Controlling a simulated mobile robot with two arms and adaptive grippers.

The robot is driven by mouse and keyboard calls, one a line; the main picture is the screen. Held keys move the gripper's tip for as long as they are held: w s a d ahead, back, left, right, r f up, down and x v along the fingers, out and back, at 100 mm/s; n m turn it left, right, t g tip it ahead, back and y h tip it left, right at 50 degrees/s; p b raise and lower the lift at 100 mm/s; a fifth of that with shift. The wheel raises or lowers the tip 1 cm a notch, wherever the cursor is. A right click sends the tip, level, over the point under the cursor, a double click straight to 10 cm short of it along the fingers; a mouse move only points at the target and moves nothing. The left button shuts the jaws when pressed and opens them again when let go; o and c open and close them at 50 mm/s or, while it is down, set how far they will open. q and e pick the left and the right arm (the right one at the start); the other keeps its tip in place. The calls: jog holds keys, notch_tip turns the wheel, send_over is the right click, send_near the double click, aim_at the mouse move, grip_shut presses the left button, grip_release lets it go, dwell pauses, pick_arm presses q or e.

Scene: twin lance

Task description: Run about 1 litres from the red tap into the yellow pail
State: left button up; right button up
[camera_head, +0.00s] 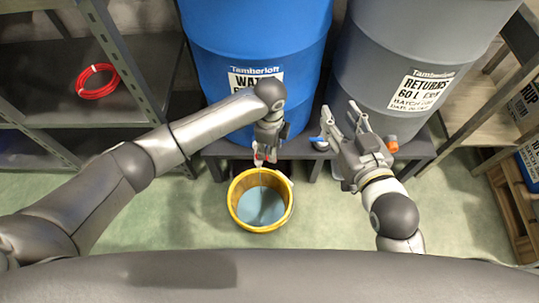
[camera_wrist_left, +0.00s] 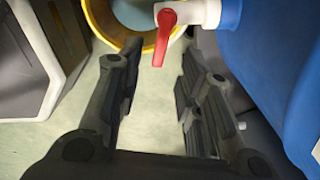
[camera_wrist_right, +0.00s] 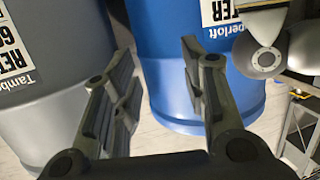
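The red tap (camera_head: 259,157) sits low on the front of the blue water barrel (camera_head: 255,40). In the left wrist view its red lever (camera_wrist_left: 165,38) hangs down from a white body, just beyond and between my left fingertips. My left gripper (camera_head: 266,152) is open at the tap, with a gap around the lever. The yellow pail (camera_head: 234,205) stands upright on the floor below the tap. Its inside shows a flat grey-blue surface; I cannot tell whether that is water or the bottom. My right gripper (camera_head: 339,108) is open and empty before the grey barrel (camera_head: 400,55).
Both barrels stand on a dark low bench (camera_head: 225,148). A blue-handled fitting (camera_head: 319,141) and an orange part (camera_head: 392,143) show near my right gripper. A shelf with a red coil (camera_head: 98,81) is at left; wooden shelving (camera_head: 480,105) is at right. Floor around the pail is clear.

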pick_arm(q)
notch_tip(320, 180, down, 4)
jog(key=shift+f+b, duration=0.1)
jog(key=shift+b, duration=0.65)
jog(key=shift+f, duration=0.15)
pick_arm(e)
notch_tip(320, 180, up, 8)
jog(key=a+t+y, duration=0.1)
jog(key=t, duration=0.3)
jog(key=shift+w+a+t, duration=0.15)
jog(key=shift+w+t, duration=0.05)
jog(key=shift+t, duration=0.1)
pick_arm(q)
grip_shut()
